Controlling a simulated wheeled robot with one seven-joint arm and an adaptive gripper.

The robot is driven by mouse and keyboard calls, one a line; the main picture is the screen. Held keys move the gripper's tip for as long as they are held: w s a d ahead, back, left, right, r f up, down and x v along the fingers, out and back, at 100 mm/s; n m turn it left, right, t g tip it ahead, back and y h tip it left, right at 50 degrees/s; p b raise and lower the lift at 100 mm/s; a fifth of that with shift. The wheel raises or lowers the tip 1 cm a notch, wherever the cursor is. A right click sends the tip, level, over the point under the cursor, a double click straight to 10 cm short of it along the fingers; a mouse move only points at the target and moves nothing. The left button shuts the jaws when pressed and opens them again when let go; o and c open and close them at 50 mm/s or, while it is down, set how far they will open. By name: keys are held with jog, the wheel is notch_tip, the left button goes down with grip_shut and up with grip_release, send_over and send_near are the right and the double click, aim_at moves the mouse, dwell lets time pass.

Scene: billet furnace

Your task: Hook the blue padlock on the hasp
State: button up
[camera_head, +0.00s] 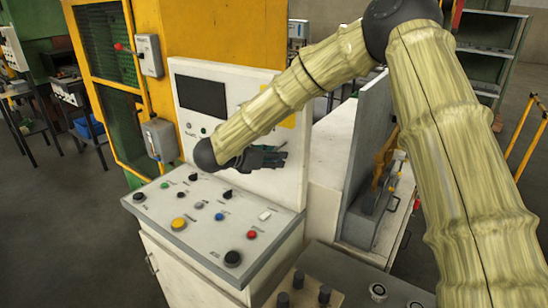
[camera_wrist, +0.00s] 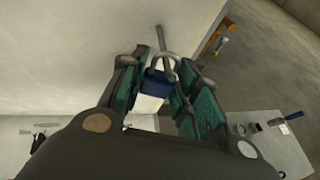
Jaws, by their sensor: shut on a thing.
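My gripper (camera_head: 268,158) is low in front of the white console's upright panel, to the right of its dark screen. In the wrist view, my gripper (camera_wrist: 160,75) has its two green-padded fingers on either side of the blue padlock (camera_wrist: 157,84) and is shut on it. The padlock's grey shackle points away from the gripper, towards a pale wall. A thin grey rod (camera_wrist: 160,38), perhaps part of the hasp, shows just beyond the shackle. I cannot tell whether the shackle touches it or is around it. The padlock cannot be made out in the head view.
The console's sloped desk (camera_head: 205,222) with several knobs and buttons lies below my gripper. A yellow cabinet (camera_head: 215,35) stands behind it. A grey upright plate (camera_head: 368,150) stands to the right. In the wrist view, a grey surface (camera_wrist: 275,150) with small items lies lower right.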

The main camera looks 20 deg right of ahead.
jog(key=o, duration=1.1)
